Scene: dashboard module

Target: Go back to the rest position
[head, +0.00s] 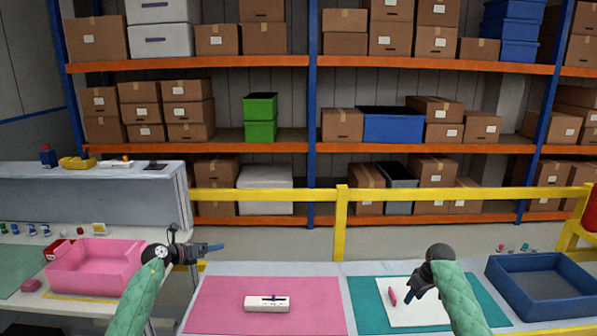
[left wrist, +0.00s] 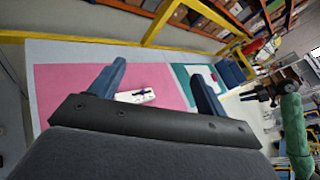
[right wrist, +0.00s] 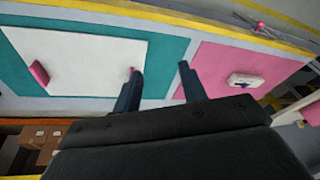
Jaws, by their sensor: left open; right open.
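My left gripper (head: 212,247) is above the left edge of the pink mat (head: 225,308); its two blue fingers are apart and empty in the left wrist view (left wrist: 158,88). My right gripper (head: 420,294) is over the white board (head: 420,317) on the teal mat (head: 367,313); its fingers are apart and empty in the right wrist view (right wrist: 160,88). A white module (head: 267,304) with a dark part on top lies on the pink mat, apart from both grippers. A small pink piece (head: 393,296) is on the white board, left of the right gripper.
A pink bin (head: 95,268) stands on the left table and a blue bin (head: 541,288) at the right. A yellow rail (head: 341,225) runs behind the table. Shelves with boxes stand beyond it.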

